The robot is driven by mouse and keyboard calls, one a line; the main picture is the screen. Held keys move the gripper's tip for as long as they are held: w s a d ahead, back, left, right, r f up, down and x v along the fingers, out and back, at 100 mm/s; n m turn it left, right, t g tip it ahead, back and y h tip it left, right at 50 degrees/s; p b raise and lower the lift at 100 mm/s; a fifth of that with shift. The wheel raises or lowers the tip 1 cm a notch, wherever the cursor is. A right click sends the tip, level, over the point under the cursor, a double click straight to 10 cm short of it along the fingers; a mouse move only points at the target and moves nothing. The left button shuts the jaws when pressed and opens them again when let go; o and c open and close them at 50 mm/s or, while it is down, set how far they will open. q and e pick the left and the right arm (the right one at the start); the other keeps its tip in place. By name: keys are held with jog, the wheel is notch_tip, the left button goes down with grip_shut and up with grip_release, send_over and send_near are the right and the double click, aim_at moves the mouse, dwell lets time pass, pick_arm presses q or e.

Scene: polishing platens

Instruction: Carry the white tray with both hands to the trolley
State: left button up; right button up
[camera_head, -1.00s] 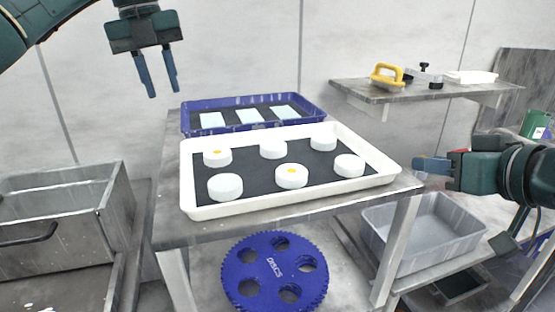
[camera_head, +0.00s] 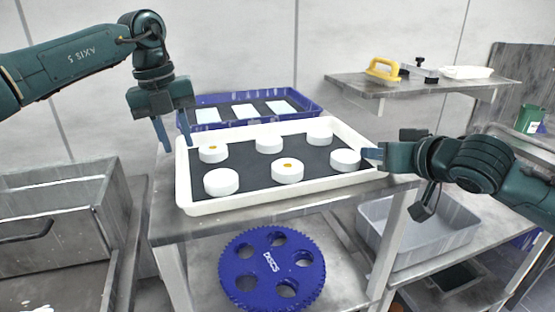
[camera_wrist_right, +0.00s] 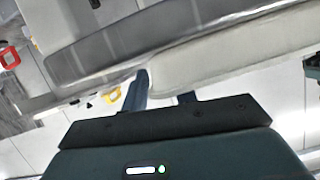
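The white tray (camera_head: 280,197) lies level on the steel table (camera_head: 180,232). It has a dark mat and several white round pucks, two with an orange dot. My left gripper (camera_head: 175,132) is open and points down at the tray's left far corner; whether the rim is between its fingers I cannot tell. My right gripper (camera_head: 371,157) is at the tray's right edge, fingers pointing left. In the right wrist view its fingers (camera_wrist_right: 162,93) are apart, close to the pale tray edge (camera_wrist_right: 230,62). I cannot make out for certain which thing is the trolley.
A blue tray (camera_head: 255,116) with pale rectangular pieces stands right behind the white tray. A blue toothed disc (camera_head: 272,268) is below the tabletop. A grey bin (camera_head: 440,235) is at lower right, a steel basin (camera_head: 50,215) at left. A wall shelf (camera_head: 420,90) holds a yellow-handled tool (camera_head: 383,69).

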pick_arm(q)
jog(key=shift+f, duration=0.65)
pick_arm(e)
jog(key=shift+w+a+f, duration=0.2)
jog(key=shift+w+a, duration=0.05)
jog(key=shift+w, duration=0.3)
pick_arm(q)
jog(key=shift+c, duration=0.2)
pick_arm(e)
jog(key=shift+c, duration=0.2)
pick_arm(q)
grip_shut()
pick_arm(e)
grip_shut()
